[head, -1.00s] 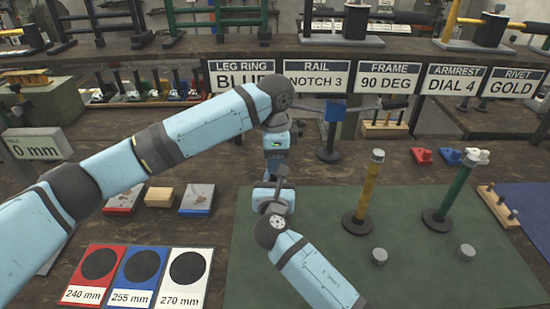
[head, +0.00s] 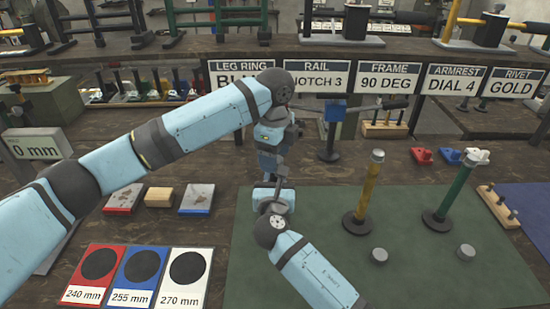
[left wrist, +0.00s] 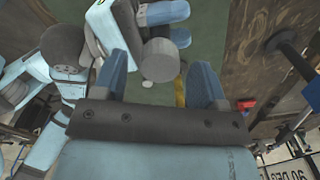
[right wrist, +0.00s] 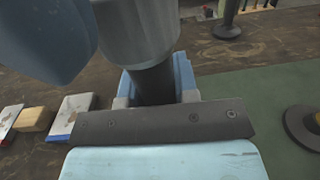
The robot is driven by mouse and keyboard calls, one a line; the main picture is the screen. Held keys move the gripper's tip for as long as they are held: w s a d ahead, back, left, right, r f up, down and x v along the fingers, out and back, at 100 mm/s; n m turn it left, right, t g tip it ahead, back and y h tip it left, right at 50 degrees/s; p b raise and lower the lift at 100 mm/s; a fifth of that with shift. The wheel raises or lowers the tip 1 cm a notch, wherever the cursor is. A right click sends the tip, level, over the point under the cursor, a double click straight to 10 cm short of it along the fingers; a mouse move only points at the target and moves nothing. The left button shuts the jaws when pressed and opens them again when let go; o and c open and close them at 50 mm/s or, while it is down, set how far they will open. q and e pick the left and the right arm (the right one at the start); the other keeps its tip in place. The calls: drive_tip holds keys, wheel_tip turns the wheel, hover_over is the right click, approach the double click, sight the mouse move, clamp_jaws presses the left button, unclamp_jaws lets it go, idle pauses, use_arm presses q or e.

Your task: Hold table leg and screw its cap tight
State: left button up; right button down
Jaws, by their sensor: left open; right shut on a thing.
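My right gripper (right wrist: 155,90) is shut on a dark table leg (right wrist: 155,82), which stands up out of its fingers. A grey cylindrical cap (right wrist: 138,28) sits on top of the leg; how tightly it sits I cannot tell. The cap also shows in the left wrist view (left wrist: 160,60). My left gripper (left wrist: 158,80) is open above, its two blue fingers apart on either side of the cap in that view. Whether they touch it I cannot tell. In the head view the two grippers are stacked, left above right, and largely hide the leg and cap.
A yellow leg (head: 368,190) and a green leg (head: 455,190), both capped, stand on the green mat (head: 320,270). Two loose grey caps (head: 379,256) (head: 466,251) lie in front. A blue post tool (head: 332,130) stands behind. Coloured cards (head: 139,278) lie front left.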

use_arm(q)
drive_tip(key=shift+r, duration=1.6)
drive_tip(key=shift+c, duration=0.5)
drive_tip(key=n, duration=0.2)
drive_tip(key=r+n, duration=0.1)
drive_tip(key=shift+n, duration=0.4)
drive_tip(key=n, duration=0.2)
drive_tip(key=r+n, duration=0.1)
drive_tip(key=n, duration=0.3)
drive_tip(key=r+n, duration=0.1)
drive_tip(key=n, duration=0.3)
drive_tip(key=shift+r, duration=0.25)
drive_tip(key=shift+f, duration=4.05)
